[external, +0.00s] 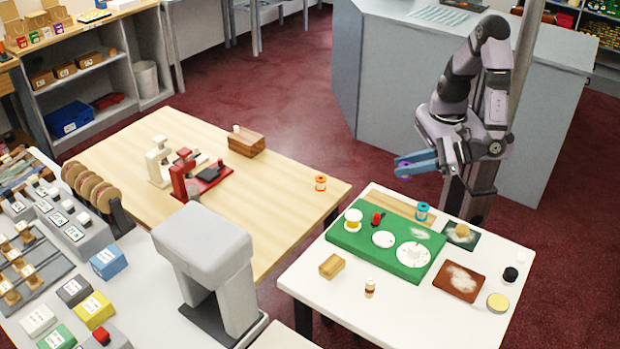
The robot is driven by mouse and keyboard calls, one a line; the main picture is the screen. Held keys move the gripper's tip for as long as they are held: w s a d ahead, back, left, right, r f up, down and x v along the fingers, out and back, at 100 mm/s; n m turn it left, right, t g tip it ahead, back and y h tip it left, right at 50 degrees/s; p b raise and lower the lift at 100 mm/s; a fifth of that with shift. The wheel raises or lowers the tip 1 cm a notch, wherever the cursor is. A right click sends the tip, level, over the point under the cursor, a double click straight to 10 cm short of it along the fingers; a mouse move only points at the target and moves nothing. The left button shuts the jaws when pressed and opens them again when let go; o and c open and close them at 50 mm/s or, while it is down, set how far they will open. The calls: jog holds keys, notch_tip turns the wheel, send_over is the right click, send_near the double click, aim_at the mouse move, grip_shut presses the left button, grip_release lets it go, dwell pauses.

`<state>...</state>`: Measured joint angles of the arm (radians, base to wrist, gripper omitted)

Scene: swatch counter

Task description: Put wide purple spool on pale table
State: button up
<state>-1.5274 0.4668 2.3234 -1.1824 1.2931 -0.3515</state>
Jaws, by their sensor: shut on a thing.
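The wide purple spool (403,169) is held between the blue fingers of my gripper (405,166), which is shut on it. Only part of the spool shows, as the fingers cover the rest. My gripper is raised, and in the picture it lies above the far edge of the white table. A pale wood-topped table (285,207) stands to the left of my gripper, with an orange spool (320,183) near its right corner. The white-topped table (325,276) stands below my gripper in the picture.
The white table holds a green board (343,238) with spools and discs, a teal spool (422,211), and several small items.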

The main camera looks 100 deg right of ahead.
notch_tip(320, 180, up, 3)
jog(key=shift+f, duration=0.1)
jog(key=w+a+f+b, duration=0.4)
jog(key=w+f, duration=0.1)
jog(key=w, duration=0.4)
notch_tip(320, 180, up, 5)
jog(key=b, duration=1.1)
send_over(252, 210)
jog(key=shift+d+f, duration=0.1)
jog(key=shift+f, duration=9.95)
jog(key=shift+f, duration=0.2)
